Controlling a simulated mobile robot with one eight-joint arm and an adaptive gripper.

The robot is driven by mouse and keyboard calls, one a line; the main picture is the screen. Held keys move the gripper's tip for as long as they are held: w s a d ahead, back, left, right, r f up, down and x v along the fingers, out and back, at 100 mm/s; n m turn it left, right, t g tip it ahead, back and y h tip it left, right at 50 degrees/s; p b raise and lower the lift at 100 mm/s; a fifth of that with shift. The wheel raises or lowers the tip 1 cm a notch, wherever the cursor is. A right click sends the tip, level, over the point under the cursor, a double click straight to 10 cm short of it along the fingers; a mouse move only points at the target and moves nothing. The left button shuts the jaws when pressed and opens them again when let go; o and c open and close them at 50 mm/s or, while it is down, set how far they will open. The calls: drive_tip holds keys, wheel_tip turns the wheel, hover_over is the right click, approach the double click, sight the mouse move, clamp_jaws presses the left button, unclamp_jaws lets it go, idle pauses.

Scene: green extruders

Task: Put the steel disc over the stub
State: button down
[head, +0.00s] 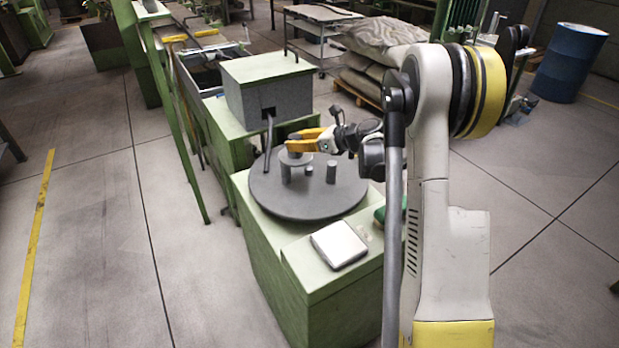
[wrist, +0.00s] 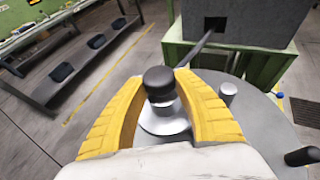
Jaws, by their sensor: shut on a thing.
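My gripper (head: 304,142) has two yellow fingers closed around a dark round knob (wrist: 159,82) on the steel disc (wrist: 165,120). In the head view the disc (head: 294,159) shows just below the fingers, over the round grey plate (head: 318,208). A short grey stub (head: 286,174) shows under the disc's left part; I cannot tell whether they touch. Another stub (head: 331,172) stands to the right, clear of the disc.
The plate lies on a green machine body (head: 325,285) with a white pad (head: 339,245) at its front. Behind stands a grey box (head: 265,95) with a bent rod (head: 269,135) reaching toward the plate. Sacks on a pallet (head: 375,60) and a blue barrel (head: 568,63) stand farther back.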

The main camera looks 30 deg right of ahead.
hover_over(310, 168)
drive_tip(key=shift+n+g+y, duration=0.3)
drive_tip(key=shift+y, duration=0.1)
wheel_tip(310, 168, down, 10)
drive_tip(key=b, duration=0.4)
drive_tip(key=shift+w+r+b, duration=0.15)
drive_tip(key=shift+b, duration=0.2)
drive_tip(key=c, duration=1)
unclamp_jaws()
drive_tip(key=shift+r, duration=0.1)
